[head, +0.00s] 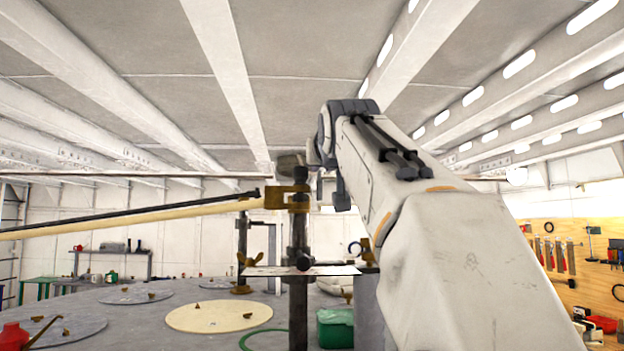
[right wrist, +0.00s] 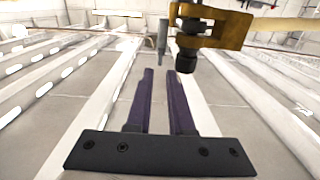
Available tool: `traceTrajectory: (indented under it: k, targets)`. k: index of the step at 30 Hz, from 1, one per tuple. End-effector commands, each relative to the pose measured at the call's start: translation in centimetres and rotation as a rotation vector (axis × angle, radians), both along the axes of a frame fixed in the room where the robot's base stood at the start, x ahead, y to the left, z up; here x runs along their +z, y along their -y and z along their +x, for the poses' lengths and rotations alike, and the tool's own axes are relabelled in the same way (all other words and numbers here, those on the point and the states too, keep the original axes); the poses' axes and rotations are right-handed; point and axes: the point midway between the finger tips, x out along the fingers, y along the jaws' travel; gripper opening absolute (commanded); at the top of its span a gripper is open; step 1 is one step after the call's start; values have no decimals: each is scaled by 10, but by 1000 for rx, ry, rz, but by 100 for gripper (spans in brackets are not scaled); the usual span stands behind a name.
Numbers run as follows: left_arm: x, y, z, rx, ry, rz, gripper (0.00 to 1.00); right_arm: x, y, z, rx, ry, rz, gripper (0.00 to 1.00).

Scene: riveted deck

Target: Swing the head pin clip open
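A brass clip or bracket (head: 288,198) sits on a dark upright post (head: 298,250) in the middle of the head view, at the end of a pale pole (head: 140,219). In the right wrist view the brass clip (right wrist: 228,28) shows at the top right, with a dark knob (right wrist: 187,60) below it and a thin grey pin (right wrist: 162,38) beside it. I cannot tell which part is the head pin clip. My right gripper (head: 331,182) is just right of the bracket. Its purple fingers (right wrist: 160,72) are apart and empty, with the grey pin beyond their tips. My left gripper is out of view.
A grey deck with round plates, such as a pale disc (head: 219,316), spreads below. A brass wing nut (head: 243,259), a thin flat plate (head: 265,271) and a green container (head: 335,327) stand near the post. A tool board (head: 575,255) is at the far right.

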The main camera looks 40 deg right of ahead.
Motion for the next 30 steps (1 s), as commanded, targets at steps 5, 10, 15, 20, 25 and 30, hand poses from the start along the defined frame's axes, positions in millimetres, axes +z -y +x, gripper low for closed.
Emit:
traceTrajectory:
  k: [5, 10, 15, 20, 25, 30]
  targets:
    - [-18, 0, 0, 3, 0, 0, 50, -4, -18, -30, 1, 2, -1, 20]
    - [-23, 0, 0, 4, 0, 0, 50, -2, -27, -45, 0, 0, 0, 20]
    - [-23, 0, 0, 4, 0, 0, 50, -1, -29, -49, 0, -2, 1, 20]
    - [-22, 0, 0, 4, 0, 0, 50, -1, -29, -48, 0, -2, 1, 20]
    - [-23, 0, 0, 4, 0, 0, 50, -1, -29, -48, 0, -2, 1, 20]
    - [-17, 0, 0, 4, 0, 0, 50, 5, -29, -48, 0, -1, 1, 20]
